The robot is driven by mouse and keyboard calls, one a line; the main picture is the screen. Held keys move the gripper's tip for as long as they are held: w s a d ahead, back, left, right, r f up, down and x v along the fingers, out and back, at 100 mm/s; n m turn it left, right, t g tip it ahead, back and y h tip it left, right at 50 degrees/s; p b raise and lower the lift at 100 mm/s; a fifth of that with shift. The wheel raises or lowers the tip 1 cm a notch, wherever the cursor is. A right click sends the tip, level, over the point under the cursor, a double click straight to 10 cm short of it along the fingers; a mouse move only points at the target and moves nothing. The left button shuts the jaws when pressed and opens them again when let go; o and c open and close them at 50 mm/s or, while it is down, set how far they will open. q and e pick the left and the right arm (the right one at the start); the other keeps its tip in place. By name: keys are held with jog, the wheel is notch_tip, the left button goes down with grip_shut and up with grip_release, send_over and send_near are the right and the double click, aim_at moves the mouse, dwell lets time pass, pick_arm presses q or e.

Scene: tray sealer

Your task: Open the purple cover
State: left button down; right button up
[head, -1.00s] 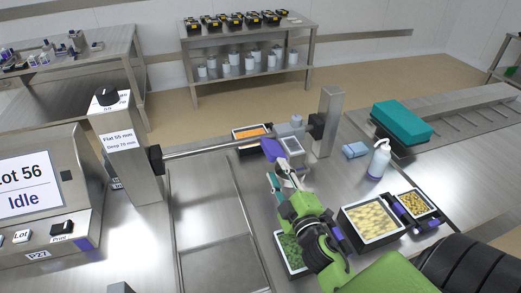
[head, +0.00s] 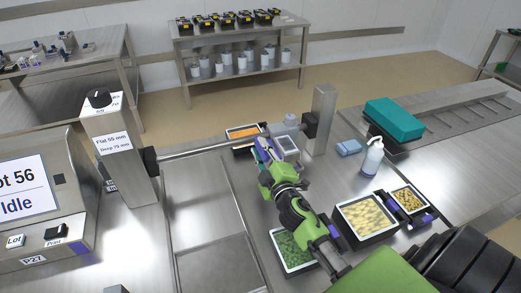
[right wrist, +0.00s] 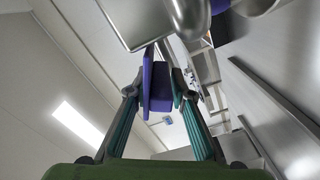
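In the right wrist view, a thin purple plate and a purple block (right wrist: 160,88) lie between the two fingertips of my right gripper (right wrist: 159,82). Hardly any gap shows on either side, but I cannot tell whether the fingers press on it. My left gripper is not in view.
An orange-filled tray (head: 244,132) stands behind the bar. A green-filled tray (head: 292,250), a pale-yellow tray (head: 366,217), a spray bottle (head: 372,158) and a blue cloth (head: 349,147) are to the right. A control panel (head: 30,195) reading Idle stands at the left.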

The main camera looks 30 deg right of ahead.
grip_shut()
jog(key=r+m+p, duration=0.1)
jog(key=m+p, duration=0.1)
jog(key=m, duration=0.1)
jog(key=shift+s+d+r+m, duration=0.1)
jog(key=shift+d+r+m, duration=0.1)
jog(key=shift+r+m, duration=0.15)
jog(key=shift+d+r+m+p, duration=0.2)
jog(key=shift+r+m+p, duration=0.1)
jog(key=shift+m+p, duration=0.55)
jog(key=o, duration=0.5)
grip_release()
jog(key=shift+o, duration=0.5)
jog(key=v, duration=1.2)
